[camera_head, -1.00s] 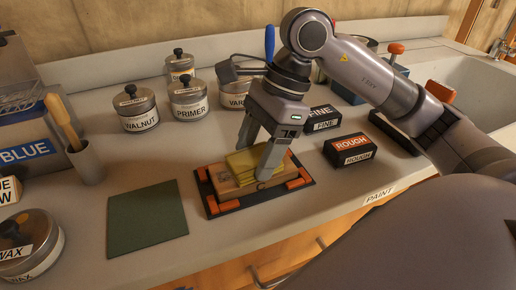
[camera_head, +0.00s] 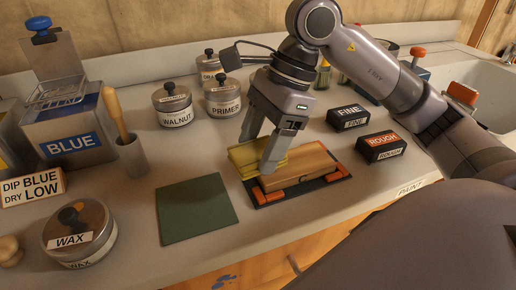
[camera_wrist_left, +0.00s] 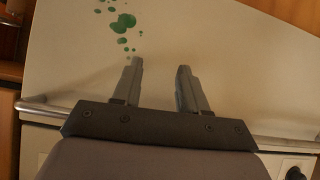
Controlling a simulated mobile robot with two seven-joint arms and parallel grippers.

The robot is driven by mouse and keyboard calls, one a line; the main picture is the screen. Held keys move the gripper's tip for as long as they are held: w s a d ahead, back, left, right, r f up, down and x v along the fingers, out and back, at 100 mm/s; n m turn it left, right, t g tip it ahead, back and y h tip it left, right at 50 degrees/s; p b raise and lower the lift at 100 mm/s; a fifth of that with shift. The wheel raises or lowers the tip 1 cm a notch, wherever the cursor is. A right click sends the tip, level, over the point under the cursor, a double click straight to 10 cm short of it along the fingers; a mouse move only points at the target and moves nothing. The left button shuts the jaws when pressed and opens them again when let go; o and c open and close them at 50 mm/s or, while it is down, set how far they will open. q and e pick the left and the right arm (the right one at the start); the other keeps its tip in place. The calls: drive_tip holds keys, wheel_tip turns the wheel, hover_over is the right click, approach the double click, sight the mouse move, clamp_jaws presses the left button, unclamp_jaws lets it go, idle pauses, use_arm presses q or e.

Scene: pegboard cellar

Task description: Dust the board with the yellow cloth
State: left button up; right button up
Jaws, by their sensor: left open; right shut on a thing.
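The wooden board (camera_head: 305,169) lies in a dark holder with orange corner blocks (camera_head: 268,197) on the counter. The yellow cloth (camera_head: 246,153) is a folded pad at the board's left and back side. My right gripper (camera_head: 256,156) points down and is shut on the cloth, one finger in front of it and the other at its back left. Whether the cloth touches the board is hard to tell. My left gripper (camera_wrist_left: 158,66) is outside the head view. In the left wrist view it is open and empty above a pale surface with green spots (camera_wrist_left: 122,24).
A green sheet (camera_head: 196,209) lies left of the holder. FINE (camera_head: 349,118) and ROUGH (camera_head: 381,147) blocks sit to its right. Several tins, including PRIMER (camera_head: 222,97), stand behind. A WAX tin (camera_head: 79,232) and BLUE container (camera_head: 72,135) are at left; a sink is at right.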

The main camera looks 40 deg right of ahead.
drive_tip(key=shift+d+r+p, duration=0.1)
drive_tip(key=shift+r+p, duration=0.4)
drive_tip(key=shift+r, duration=0.4)
drive_tip(key=shift+r+p, duration=0.55)
drive_tip(key=shift+r, duration=0.25)
drive_tip(key=shift+r+p, duration=0.55)
drive_tip(key=shift+r, duration=0.55)
use_arm(q)
drive_tip(key=shift+s+a+r, duration=0.15)
drive_tip(key=shift+a+r, duration=0.75)
drive_tip(key=shift+r, duration=0.2)
drive_tip(key=shift+d, duration=0.1)
